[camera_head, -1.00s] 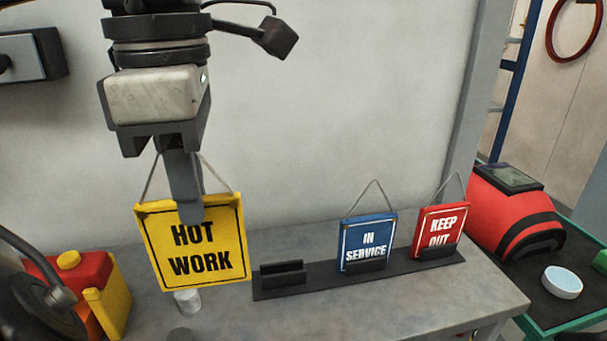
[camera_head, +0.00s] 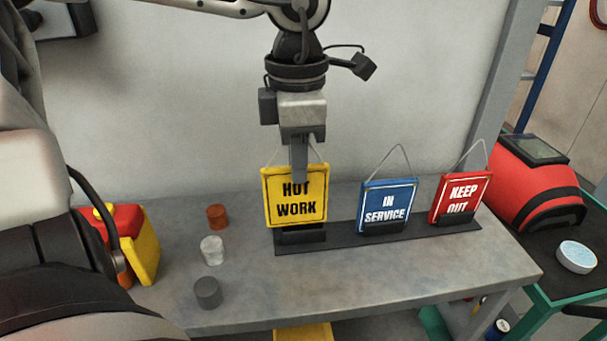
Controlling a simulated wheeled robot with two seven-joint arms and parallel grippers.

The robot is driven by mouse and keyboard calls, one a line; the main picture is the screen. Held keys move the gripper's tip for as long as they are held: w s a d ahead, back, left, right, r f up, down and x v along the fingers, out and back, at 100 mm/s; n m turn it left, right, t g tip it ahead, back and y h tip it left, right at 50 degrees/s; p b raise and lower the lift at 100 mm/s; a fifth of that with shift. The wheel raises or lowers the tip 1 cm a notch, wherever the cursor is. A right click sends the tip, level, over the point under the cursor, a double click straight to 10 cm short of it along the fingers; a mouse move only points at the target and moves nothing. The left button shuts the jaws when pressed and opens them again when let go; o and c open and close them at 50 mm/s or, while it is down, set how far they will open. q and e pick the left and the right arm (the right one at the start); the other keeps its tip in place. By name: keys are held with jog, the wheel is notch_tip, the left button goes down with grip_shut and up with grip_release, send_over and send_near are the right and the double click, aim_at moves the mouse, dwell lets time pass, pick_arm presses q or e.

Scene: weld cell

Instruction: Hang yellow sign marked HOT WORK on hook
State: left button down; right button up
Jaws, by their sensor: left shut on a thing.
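The yellow sign marked HOT WORK (camera_head: 312,210) hangs upright with its thin cord loop rising behind the fingers. The blue IN SERVICE sign (camera_head: 388,205) and the red KEEP OUT sign (camera_head: 461,197) stand in the rack to the right. No hook is clearly visible. My right gripper is not in view.
The grey bench (camera_head: 400,270) has free room in front of the rack. Several small cylinders, one a grey one (camera_head: 208,292), stand at its left. A red and yellow can (camera_head: 145,245) is farther left. A red welding helmet (camera_head: 535,185) sits on the right-hand cart. A wall is behind.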

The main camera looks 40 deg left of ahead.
pick_arm(q)
jog(key=shift+w+f, duration=0.25)
jog(key=f, duration=0.3)
jog(key=shift+w+a+f, duration=0.1)
jog(key=shift+w+f, duration=0.25)
jog(key=shift+w, duration=0.05)
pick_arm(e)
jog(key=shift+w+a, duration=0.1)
pick_arm(q)
jog(key=shift+f+b, duration=0.35)
jog(key=shift+b, duration=0.2)
jog(key=c, duration=1.5)
grip_release()
jog(key=shift+r, duration=0.1)
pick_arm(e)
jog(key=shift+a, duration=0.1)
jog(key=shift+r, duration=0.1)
